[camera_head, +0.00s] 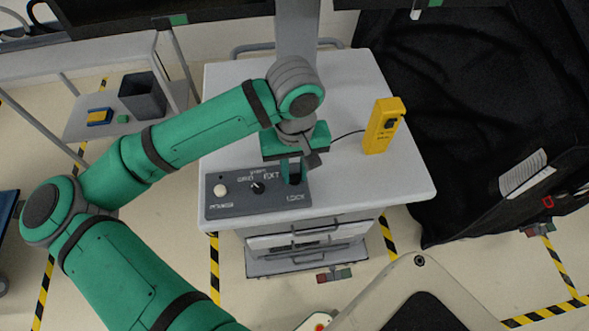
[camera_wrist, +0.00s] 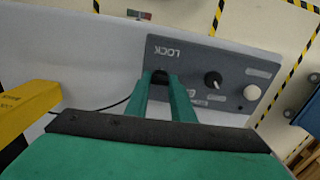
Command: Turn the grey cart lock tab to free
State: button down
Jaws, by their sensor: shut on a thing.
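The grey-white cart (camera_head: 335,195) stands in the middle of the head view. A dark grey control panel (camera_head: 235,206) sits on its front left corner, with LOCK printed at its right end. My gripper (camera_head: 293,178) reaches down onto that end. In the wrist view, its two green fingers (camera_wrist: 164,92) are closed around a small dark piece, the lock tab (camera_wrist: 160,76), beside the word LOCK. The fingers hide most of the tab, so I cannot tell which way it points. The panel (camera_wrist: 190,62) also shows a black knob (camera_wrist: 212,80) and a white button (camera_wrist: 251,92).
A yellow handheld box (camera_head: 383,128) with a black cord stands on the cart to the right. A black covered cart (camera_head: 470,120) fills the right side. A shelf with a grey bin (camera_head: 143,96) is at the left. Striped floor tape surrounds the cart.

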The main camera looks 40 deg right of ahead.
aim_at(294, 175)
jog(key=n, duration=0.4)
jog(key=shift+w, duration=0.15)
jog(key=n, duration=0.9)
jog(key=shift+n, duration=2.1)
jog(key=c, duration=1.5)
grip_release()
notch_tip(294, 175, up, 11)
jog(key=shift+f, duration=0.1)
